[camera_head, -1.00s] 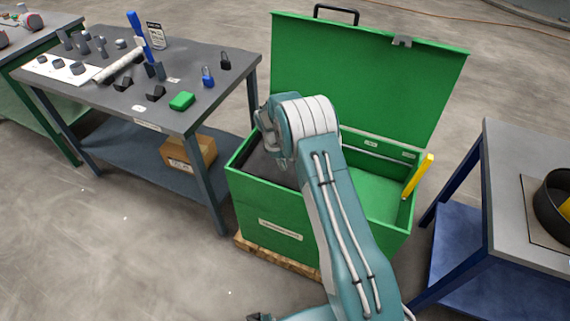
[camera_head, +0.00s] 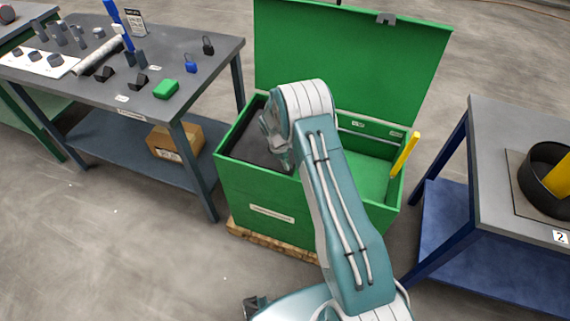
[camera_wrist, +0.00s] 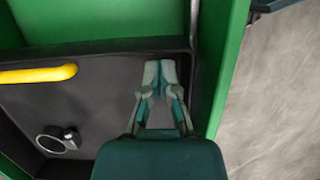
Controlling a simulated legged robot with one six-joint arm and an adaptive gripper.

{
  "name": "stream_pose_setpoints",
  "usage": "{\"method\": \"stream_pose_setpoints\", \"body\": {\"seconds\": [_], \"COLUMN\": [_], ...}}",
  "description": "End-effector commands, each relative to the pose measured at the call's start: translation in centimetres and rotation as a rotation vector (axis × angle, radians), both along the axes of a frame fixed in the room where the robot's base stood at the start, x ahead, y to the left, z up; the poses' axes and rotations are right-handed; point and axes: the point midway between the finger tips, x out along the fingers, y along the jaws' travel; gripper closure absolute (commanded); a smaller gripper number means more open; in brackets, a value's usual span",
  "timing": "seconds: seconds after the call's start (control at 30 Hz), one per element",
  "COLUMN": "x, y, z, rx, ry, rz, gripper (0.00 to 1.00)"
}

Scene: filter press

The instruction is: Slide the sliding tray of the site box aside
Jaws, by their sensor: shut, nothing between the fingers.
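The green site box (camera_head: 300,225) stands with its lid open. Its dark sliding tray (camera_head: 245,150) sits at the box's left end, and the right part of the box is open below. In the wrist view the tray floor (camera_wrist: 100,110) holds a yellow-handled thing (camera_wrist: 40,74) and a round metal piece (camera_wrist: 57,140). My gripper (camera_head: 273,140) is over the tray in the head view, partly hidden by my wrist. In the wrist view my gripper (camera_wrist: 160,68) is shut and empty, its tips close to the tray's wall near a corner; I cannot tell whether they touch.
A grey workbench (camera_head: 205,65) with padlocks and a green block stands left of the box. A second table (camera_head: 485,150) with a black round pan (camera_head: 540,180) stands at right. A yellow bar (camera_head: 404,155) sticks up at the box's right wall. The open lid (camera_head: 350,60) rises behind.

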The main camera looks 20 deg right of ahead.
Motion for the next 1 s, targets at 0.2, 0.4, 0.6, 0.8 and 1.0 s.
{"method": "stream_pose_setpoints", "body": {"seconds": [0.2,0.4,0.6,0.8,1.0], "x": [-0.5,-2.3,-5.4,-8.7,-11.7], "y": [-0.7,-3.2,-7.3,-11.7,-15.7], "z": [0.1,0.1,0.1,0.1,0.0], "rx": [-0.001,-0.001,0.000,0.001,0.000], "ry": [0.000,0.003,0.003,0.003,0.002], "rz": [-0.002,-0.006,-0.006,-0.006,-0.006], "gripper": [1.00,1.00,1.00,1.00,1.00]}}
